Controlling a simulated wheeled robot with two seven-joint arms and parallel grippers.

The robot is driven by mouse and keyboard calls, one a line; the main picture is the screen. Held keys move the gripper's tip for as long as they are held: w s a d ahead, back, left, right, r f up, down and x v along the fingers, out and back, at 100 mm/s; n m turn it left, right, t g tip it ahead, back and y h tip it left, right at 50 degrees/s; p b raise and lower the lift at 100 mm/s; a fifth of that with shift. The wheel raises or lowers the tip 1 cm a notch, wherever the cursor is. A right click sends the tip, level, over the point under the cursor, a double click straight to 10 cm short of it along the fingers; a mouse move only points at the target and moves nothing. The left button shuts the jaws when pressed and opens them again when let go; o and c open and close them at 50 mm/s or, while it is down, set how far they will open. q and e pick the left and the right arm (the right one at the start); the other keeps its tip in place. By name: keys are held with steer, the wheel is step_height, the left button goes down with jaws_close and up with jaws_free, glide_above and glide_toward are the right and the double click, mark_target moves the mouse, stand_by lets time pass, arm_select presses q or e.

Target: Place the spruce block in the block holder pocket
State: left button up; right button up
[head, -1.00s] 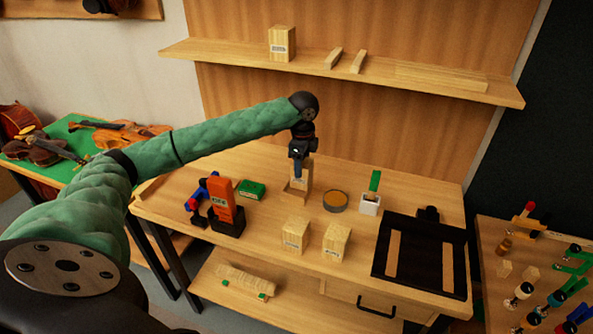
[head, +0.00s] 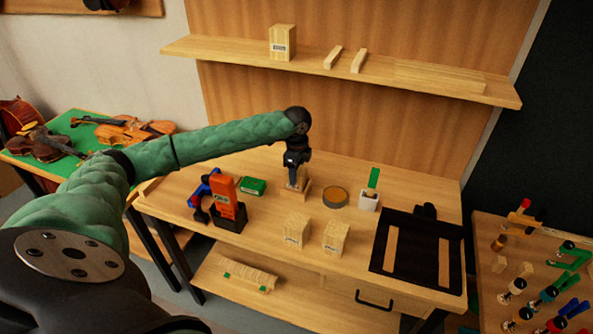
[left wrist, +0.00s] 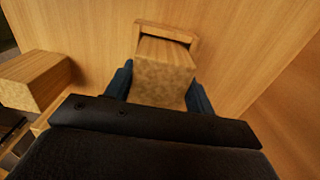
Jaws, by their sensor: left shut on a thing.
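My left gripper (head: 295,176) points down over the bench and is shut on a pale spruce block. The block shows best in the left wrist view (left wrist: 163,75), between the two blue fingers. The small wooden block holder (head: 300,193) is directly under the gripper, and its rim (left wrist: 167,28) shows at the block's far side in the left wrist view. The block's lower end is at the holder, partly within its frame. I cannot tell whether it rests on the pocket floor. The right gripper is not in view.
Two pale blocks (head: 297,232) (head: 335,238) stand in front of the holder. A round tin (head: 335,197) and a white cup (head: 369,201) are to the right. An orange tool (head: 225,197) and a green box (head: 252,187) are to the left. A black tray (head: 418,252) lies farther right.

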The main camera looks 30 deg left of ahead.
arm_select(q)
steer(key=o, duration=1.1)
steer(key=shift+f, duration=0.1)
steer(key=shift+c, duration=0.2)
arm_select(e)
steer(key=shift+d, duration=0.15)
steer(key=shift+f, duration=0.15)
arm_select(q)
steer(key=shift+r, duration=0.3)
step_height(320, 180, up, 10)
steer(key=b, duration=0.4)
steer(key=shift+r, duration=0.85)
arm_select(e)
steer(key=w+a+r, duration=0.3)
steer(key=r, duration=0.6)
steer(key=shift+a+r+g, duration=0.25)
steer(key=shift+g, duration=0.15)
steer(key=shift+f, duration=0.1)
